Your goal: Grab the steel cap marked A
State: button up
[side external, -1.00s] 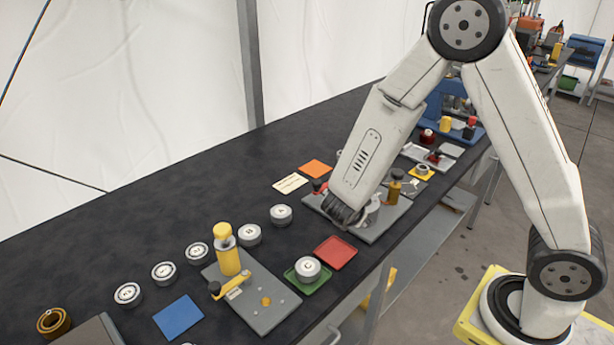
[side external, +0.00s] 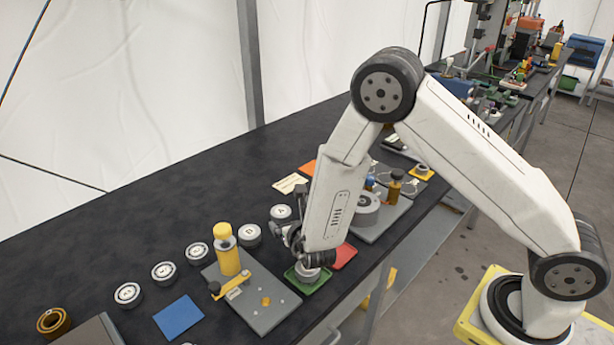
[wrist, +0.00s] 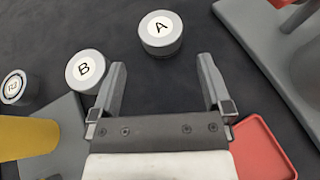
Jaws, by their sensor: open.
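The steel cap marked A (wrist: 161,32) is a round grey cap with a white label, lying on the dark bench top. In the wrist view it is at the top middle, ahead of my gripper (wrist: 165,85), and nothing is between the jaws. My gripper is open, with one finger on each side of the view. In the side view the cap A (side external: 280,212) is just left of my gripper, which is partly hidden by my arm. A cap marked B (wrist: 86,70) lies close to the outside of the left finger.
A yellow-knobbed fixture on a grey plate (side external: 262,312) stands to the left of my arm. A red tray (wrist: 262,150) is right of my gripper. A green tray (side external: 318,285) holds another cap. Several more caps line the bench; the bench behind them is clear.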

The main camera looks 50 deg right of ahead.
aim_at(282, 214)
jog(key=shift+x, duration=1.35)
jog(key=shift+d+f, duration=0.1)
jog(key=shift+x, duration=2.5)
grip_shut()
